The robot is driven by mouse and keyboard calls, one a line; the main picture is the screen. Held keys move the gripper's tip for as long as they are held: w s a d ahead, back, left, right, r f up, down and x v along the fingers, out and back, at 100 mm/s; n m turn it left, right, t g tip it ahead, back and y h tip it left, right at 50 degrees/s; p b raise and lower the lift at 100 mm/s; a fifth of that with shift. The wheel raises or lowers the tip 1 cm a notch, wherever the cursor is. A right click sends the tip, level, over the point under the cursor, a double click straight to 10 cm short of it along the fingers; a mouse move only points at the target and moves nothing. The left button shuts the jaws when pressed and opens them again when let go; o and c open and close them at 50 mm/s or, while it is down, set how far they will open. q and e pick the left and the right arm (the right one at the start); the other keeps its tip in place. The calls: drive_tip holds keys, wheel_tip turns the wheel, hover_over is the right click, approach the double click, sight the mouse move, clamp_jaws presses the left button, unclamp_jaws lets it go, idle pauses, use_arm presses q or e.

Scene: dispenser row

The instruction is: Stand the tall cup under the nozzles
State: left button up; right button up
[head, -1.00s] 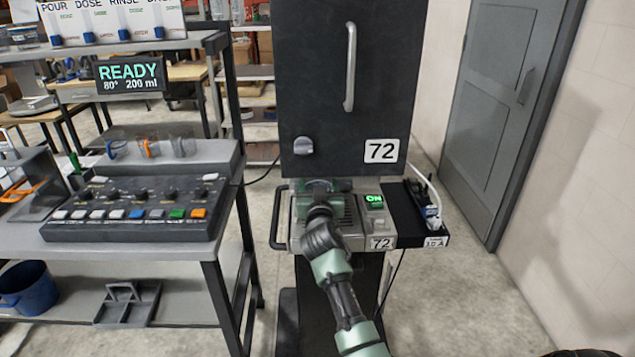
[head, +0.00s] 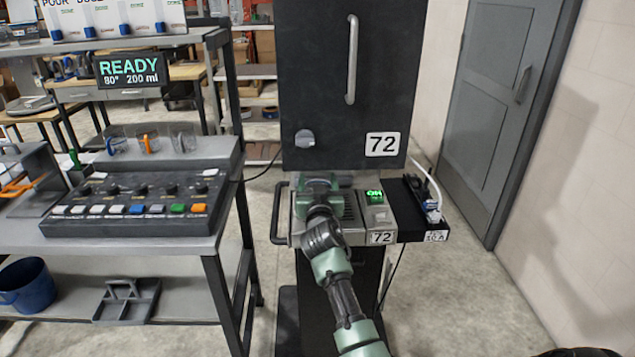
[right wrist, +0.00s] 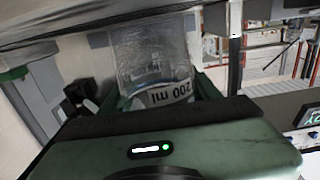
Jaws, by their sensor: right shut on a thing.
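The tall cup (right wrist: 155,62) is clear and shows in the right wrist view with a "200 ml" label. My right gripper (right wrist: 158,92) is shut on it, one green finger on each side. In the head view my right gripper (head: 320,182) is over the deck (head: 350,208) of the dark machine, and it hides the cup there. No nozzles can be made out, so I cannot tell how the cup lies relative to them. My left gripper is not in view.
The dark cabinet (head: 345,90) marked 72 rises behind the deck. A black side shelf (head: 410,195) is on its right. On the left, a bench carries a button console (head: 140,200) with several small cups behind it. Open floor lies at right.

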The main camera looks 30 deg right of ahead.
drive_tip(key=shift+f, duration=0.2)
drive_tip(key=o, duration=1.4)
drive_tip(key=shift+a, duration=0.1)
drive_tip(key=b+v, duration=0.1)
drive_tip(key=v, duration=0.7)
